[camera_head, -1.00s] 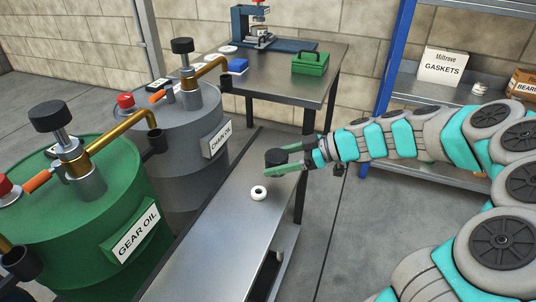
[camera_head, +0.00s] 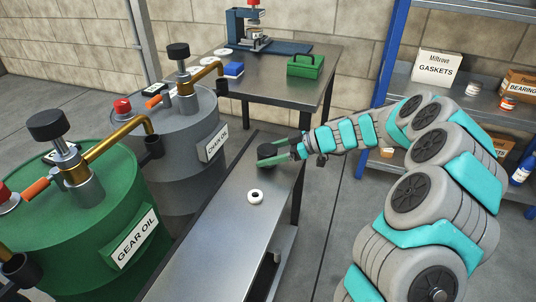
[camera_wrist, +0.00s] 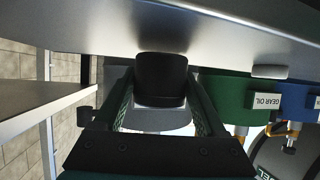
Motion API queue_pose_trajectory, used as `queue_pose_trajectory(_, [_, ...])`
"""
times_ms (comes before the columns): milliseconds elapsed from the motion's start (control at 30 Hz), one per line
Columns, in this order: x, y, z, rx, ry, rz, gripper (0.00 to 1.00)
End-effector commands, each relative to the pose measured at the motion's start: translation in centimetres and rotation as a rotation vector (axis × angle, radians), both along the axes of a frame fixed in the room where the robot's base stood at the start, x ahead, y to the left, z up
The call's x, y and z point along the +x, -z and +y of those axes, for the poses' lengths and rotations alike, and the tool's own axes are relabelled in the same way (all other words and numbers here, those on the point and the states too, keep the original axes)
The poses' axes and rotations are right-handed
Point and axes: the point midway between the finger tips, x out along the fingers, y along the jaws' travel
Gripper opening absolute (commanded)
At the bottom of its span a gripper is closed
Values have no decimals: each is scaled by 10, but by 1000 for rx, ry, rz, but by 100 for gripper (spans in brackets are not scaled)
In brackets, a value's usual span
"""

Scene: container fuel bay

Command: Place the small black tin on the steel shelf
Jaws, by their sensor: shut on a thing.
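The small black tin (camera_head: 268,152) is held between the green fingers of my gripper (camera_head: 272,156), above the far end of the long steel bench beside the drums. In the wrist view the tin (camera_wrist: 161,78) sits between the two fingertips (camera_wrist: 160,92). My gripper is shut on it. The steel shelf (camera_head: 480,103) stands at the right on a blue upright, with cartons and small containers on it. My arm hides part of it. The tin is left of the shelf and apart from it.
Green (camera_head: 95,220) and grey (camera_head: 185,140) drums with pumps stand at left. A worktable (camera_head: 290,90) behind holds a green box (camera_head: 306,65). A gaskets carton (camera_head: 436,67), white tin (camera_head: 473,89) and bearings carton (camera_head: 518,82) occupy the shelf.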

Motion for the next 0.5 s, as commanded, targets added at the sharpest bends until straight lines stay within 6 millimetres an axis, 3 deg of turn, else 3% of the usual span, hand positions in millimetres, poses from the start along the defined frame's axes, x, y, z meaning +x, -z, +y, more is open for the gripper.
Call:
queue_pose_trajectory(400, [0, 5, 0, 0, 0, -1, 12])
queue_pose_trajectory(433, [0, 4, 0, 0, 0, -1, 77])
queue_pose_trajectory(500, [0, 4, 0, 0, -1, 0, 85])
